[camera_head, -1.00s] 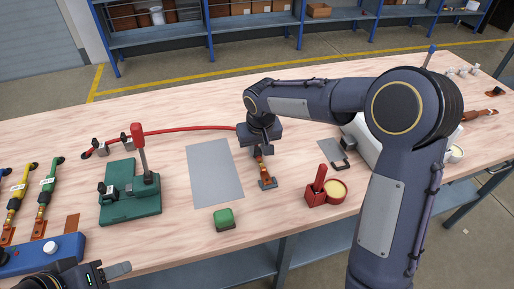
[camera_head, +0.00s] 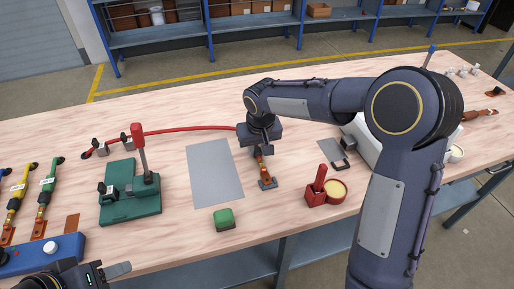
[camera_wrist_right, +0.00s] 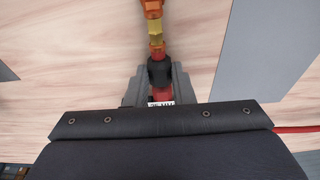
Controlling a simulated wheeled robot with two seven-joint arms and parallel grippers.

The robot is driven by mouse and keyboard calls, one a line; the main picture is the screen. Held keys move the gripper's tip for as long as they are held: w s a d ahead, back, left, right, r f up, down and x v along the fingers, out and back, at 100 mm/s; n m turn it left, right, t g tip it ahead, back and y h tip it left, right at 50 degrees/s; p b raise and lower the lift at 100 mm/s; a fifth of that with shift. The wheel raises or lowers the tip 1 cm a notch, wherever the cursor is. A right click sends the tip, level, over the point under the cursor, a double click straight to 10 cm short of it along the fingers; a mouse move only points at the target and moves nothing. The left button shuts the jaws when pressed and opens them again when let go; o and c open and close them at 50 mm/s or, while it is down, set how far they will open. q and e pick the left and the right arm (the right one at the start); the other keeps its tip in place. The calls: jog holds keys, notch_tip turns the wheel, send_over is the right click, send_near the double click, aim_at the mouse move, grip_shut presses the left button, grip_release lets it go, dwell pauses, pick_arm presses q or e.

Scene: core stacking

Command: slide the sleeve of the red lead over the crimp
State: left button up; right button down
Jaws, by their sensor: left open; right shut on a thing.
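The red lead (camera_head: 190,129) runs from the left part of the table to my right gripper (camera_head: 258,146). In the right wrist view the jaws of my right gripper (camera_wrist_right: 160,82) are shut around the black sleeve (camera_wrist_right: 160,70) on the red lead. A short red length (camera_wrist_right: 160,52) shows beyond the sleeve, then the yellow-gold crimp (camera_wrist_right: 156,35) and an orange copper lug (camera_wrist_right: 152,8). In the head view the lug (camera_head: 266,182) lies past the gripper, toward the near edge. My left gripper (camera_head: 118,270) is at the bottom left, open and empty, partly out of frame.
A green press tool (camera_head: 130,205) with a red handle stands left of a grey mat (camera_head: 215,172). Yellow and green leads (camera_head: 42,205) lie at left.

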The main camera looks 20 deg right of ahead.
aim_at(262, 163)
jog(key=shift+s, duration=0.2)
jog(key=shift+s+b, duration=0.85)
jog(key=shift+s, duration=1.15)
jog(key=c, duration=1.2)
grip_release()
jog(key=shift+d, duration=0.1)
jog(key=shift+o, duration=0.2)
jog(key=shift+r, duration=0.15)
